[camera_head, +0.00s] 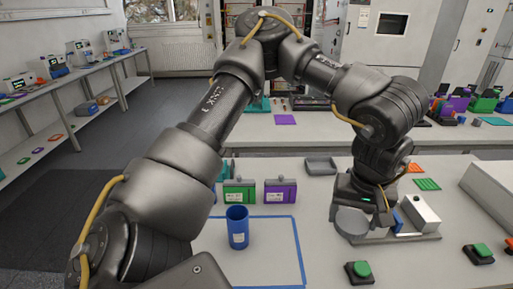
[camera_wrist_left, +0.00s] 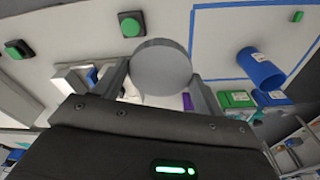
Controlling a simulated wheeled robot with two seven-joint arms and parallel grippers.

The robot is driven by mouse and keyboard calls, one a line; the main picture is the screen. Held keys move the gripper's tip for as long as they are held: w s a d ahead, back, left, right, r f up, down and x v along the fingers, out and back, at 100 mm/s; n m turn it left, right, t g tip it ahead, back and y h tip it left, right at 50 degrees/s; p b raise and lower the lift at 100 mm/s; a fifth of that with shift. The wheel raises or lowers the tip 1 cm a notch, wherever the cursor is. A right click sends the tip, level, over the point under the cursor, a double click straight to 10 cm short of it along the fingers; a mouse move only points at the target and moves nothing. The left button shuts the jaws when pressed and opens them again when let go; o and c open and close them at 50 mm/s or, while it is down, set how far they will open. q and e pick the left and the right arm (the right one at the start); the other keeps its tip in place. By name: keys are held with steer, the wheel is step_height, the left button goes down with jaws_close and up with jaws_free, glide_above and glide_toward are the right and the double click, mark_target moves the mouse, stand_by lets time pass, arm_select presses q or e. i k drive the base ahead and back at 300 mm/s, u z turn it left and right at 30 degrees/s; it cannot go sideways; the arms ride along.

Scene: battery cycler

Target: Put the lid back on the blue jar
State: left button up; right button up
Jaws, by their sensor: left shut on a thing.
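The blue jar (camera_head: 238,229) stands upright and open at the top, with a white label, inside a blue outline on the white bench. It also shows in the left wrist view (camera_wrist_left: 258,68), to the right of my gripper. My left gripper (camera_head: 358,206) is shut on a round grey lid (camera_head: 351,223), to the right of the jar and apart from it. In the left wrist view, the lid (camera_wrist_left: 162,68) sits between the two fingers (camera_wrist_left: 160,85). The lid hides part of what lies behind it. My right gripper is not in view.
Green (camera_head: 240,192) and purple (camera_head: 280,192) boxes stand behind the jar. A grey tray (camera_head: 321,166) lies farther back. A white-and-grey device (camera_head: 420,216) is right of my gripper. Green push buttons (camera_head: 359,270) sit near the front. The bench between jar and lid is clear.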

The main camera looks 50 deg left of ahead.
mark_target(237, 216)
steer(key=z, duration=1.1)
steer(key=k, duration=1.4)
steer(key=u, duration=1.75)
